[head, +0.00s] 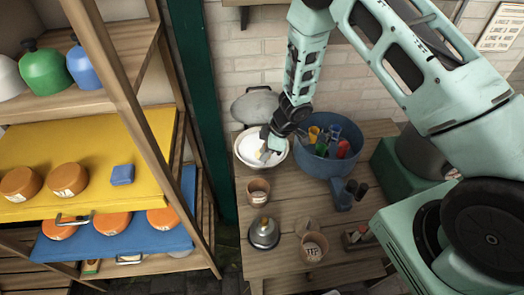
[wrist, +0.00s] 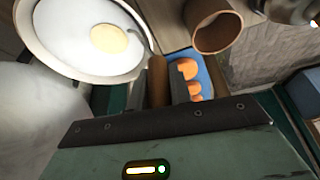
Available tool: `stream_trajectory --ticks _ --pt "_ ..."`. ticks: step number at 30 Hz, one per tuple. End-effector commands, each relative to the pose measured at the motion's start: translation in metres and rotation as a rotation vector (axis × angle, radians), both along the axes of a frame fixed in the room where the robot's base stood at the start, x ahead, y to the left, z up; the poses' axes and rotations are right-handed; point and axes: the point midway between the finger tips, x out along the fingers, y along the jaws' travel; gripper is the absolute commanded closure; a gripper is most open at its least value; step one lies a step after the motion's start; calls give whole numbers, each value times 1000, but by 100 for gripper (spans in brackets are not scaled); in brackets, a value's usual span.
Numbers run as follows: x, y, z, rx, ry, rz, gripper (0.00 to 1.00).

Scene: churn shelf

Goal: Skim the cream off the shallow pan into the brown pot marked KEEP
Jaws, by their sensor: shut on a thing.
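The shallow pan (head: 247,157) stands at the back left of the wooden table, full of white liquid. In the wrist view the pan (wrist: 40,60) shows a round pale yellow patch (wrist: 109,40) on the white. My gripper (head: 270,146) is over the pan's right side, shut on a brown handle (wrist: 157,78); the tool's far end is not clear. One brown pot (head: 258,193) stands just in front of the pan, and the wrist view shows a brown pot (wrist: 218,30) with an open mouth. Another brown pot (head: 313,247) stands nearer. Both bear lettering too small to read surely.
A blue tub (head: 318,166) with coloured things stands right of the pan. A grey metal vessel (head: 264,233) stands between the pots. A grey lid (head: 254,105) leans behind the pan.

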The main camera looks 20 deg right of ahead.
Motion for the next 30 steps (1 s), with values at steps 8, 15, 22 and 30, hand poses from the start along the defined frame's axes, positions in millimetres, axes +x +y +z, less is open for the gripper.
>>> stream_trajectory --ticks 8,15,22,30 --pt "13 -2 4 0 1 0 96" --pt "28 -5 4 0 0 1 96" --pt "35 -6 9 1 -1 1 96" --pt "35 -7 27 0 -2 1 96"
